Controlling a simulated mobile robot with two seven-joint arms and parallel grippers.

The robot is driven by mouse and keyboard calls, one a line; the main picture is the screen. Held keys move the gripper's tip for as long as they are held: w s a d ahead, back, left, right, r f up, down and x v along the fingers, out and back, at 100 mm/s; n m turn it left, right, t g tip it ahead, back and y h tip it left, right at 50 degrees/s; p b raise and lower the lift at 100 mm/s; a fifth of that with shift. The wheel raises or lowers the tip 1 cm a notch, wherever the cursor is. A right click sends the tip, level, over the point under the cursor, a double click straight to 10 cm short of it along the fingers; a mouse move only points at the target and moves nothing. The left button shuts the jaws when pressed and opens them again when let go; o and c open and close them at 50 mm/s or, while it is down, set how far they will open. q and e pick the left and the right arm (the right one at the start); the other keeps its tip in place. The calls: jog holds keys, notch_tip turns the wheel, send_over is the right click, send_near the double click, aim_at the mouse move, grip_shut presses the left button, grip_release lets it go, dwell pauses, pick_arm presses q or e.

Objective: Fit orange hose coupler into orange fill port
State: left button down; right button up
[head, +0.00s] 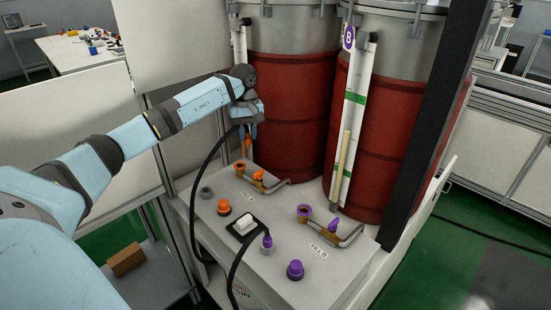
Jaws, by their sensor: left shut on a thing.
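My left gripper (247,128) is shut on the orange hose coupler (248,142), with its fingers pointing down. A black hose (203,165) runs from the coupler down the left side of the bench. The orange fill port (240,167) stands on the back left of the bench top, just below and slightly left of the coupler. The coupler appears to be above the port, apart from it, but the exact gap is hard to tell. My right gripper is out of view.
An orange valve handle (258,175) and pipe sit right of the port. An orange knob (224,207), white switch (245,224), purple port (304,212), purple coupler (267,242) and purple knob (295,270) share the bench top (330,275). Two red drums (290,110) stand behind.

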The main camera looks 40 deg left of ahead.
pick_arm(q)
jog(key=shift+n, duration=0.6)
jog(key=shift+s+a+f+b, duration=0.1)
jog(key=shift+a+f+b, duration=0.6)
jog(key=shift+f+b, duration=0.35)
jog(key=shift+s+a+f+b, duration=0.1)
jog(key=shift+a+f+b, duration=0.6)
jog(key=shift+f, duration=0.5)
jog(key=shift+s+a+f+b, duration=0.1)
jog(key=shift+a+f+b, duration=0.6)
jog(key=shift+f+b, duration=0.35)
jog(key=shift+f+p, duration=0.2)
jog(key=shift+p, duration=0.1)
jog(key=shift+f, duration=0.1)
jog(key=shift+p, duration=0.5)
jog(key=shift+f+b, duration=0.65)
jog(key=shift+f, duration=0.75)
jog(key=c, duration=0.9)
grip_release()
jog(key=shift+o, duration=0.2)
